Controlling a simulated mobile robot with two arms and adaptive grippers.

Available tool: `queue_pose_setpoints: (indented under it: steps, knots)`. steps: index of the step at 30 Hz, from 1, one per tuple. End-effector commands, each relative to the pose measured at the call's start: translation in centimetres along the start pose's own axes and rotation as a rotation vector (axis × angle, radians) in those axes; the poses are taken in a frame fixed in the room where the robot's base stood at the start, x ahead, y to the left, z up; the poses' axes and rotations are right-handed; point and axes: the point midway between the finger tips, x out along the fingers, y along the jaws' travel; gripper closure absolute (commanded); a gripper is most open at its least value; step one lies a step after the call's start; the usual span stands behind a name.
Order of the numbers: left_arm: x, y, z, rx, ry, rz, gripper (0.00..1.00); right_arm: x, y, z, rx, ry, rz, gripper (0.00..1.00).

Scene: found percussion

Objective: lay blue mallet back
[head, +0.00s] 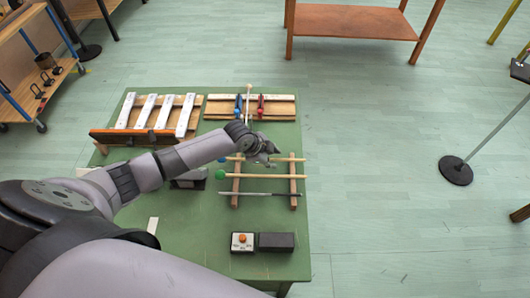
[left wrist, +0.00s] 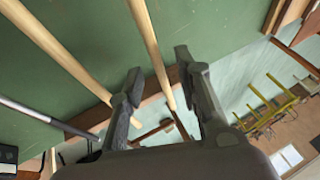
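The blue mallet's blue head (head: 222,160) shows just left of my left gripper, partly hidden by my arm. Its pale wooden stick (head: 290,160) runs right across two wooden rails (head: 293,186) and appears to rest on them. My left gripper (head: 268,151) is low over this stick. In the left wrist view, the fingers of the left gripper (left wrist: 158,66) are apart, with the wooden stick (left wrist: 146,36) passing between them and a gap on each side. The mallet's head is outside that view. My right gripper is not in view.
A green-headed mallet (head: 250,176) and a grey rod (head: 255,194) lie parallel on the rails, nearer me. White bars (head: 144,111) and a board with blue (head: 238,106) and red (head: 261,106) pieces are behind. A small button box (head: 242,242) and a black block (head: 276,242) stand in front.

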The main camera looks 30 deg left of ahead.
Motion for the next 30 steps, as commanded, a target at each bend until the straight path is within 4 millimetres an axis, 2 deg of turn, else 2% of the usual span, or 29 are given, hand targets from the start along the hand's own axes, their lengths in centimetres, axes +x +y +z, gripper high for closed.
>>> queue_pose_setpoints:
  steps: [12,18,22,30]
  knots:
    - [-7.6,0.0,0.1,0.004,-0.002,-0.001,0.68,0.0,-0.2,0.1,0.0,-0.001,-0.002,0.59]
    - [-10.4,0.0,0.1,0.002,-0.002,-0.001,0.68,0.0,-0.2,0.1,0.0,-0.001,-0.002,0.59]
    - [-11.1,0.0,0.0,0.001,-0.001,0.0,0.68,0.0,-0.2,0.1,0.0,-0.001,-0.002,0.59]
    - [-11.2,0.0,0.0,0.0,-0.001,0.0,0.68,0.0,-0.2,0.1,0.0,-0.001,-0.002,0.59]
